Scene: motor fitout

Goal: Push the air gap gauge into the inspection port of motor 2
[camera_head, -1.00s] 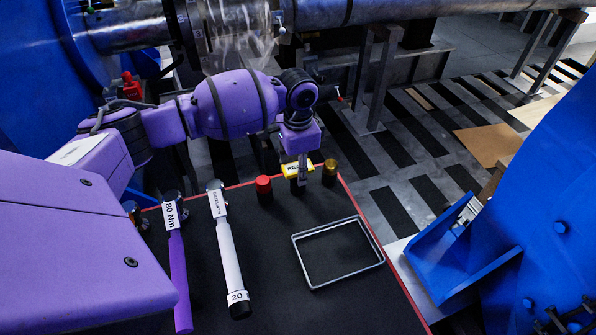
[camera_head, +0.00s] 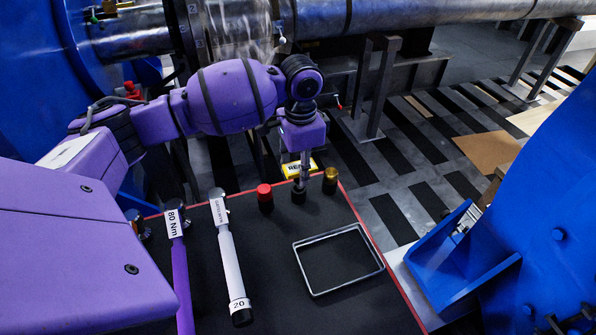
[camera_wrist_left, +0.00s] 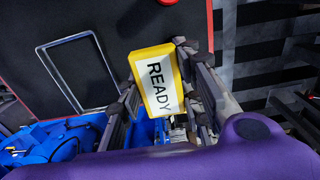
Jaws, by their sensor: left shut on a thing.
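My left gripper (camera_head: 303,178) is above the far edge of the dark table, with its fingers pointing down. In the left wrist view the gauge (camera_wrist_left: 157,82) sits between the two fingers of the left gripper (camera_wrist_left: 160,85). A black piece (camera_head: 298,195) shows just below the fingertips; I cannot tell whether it touches them. My right gripper is not in view. I cannot make out which motor is motor 2, nor an inspection port.
The red-edged table (camera_head: 270,285) holds a red-topped piece (camera_head: 264,196), a gold-topped piece (camera_head: 330,180), a white tool marked 20 (camera_head: 231,260), a purple tool marked 80 Nm (camera_head: 181,280) and an empty metal frame (camera_head: 299,263). Blue machinery (camera_head: 540,230) stands at the right.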

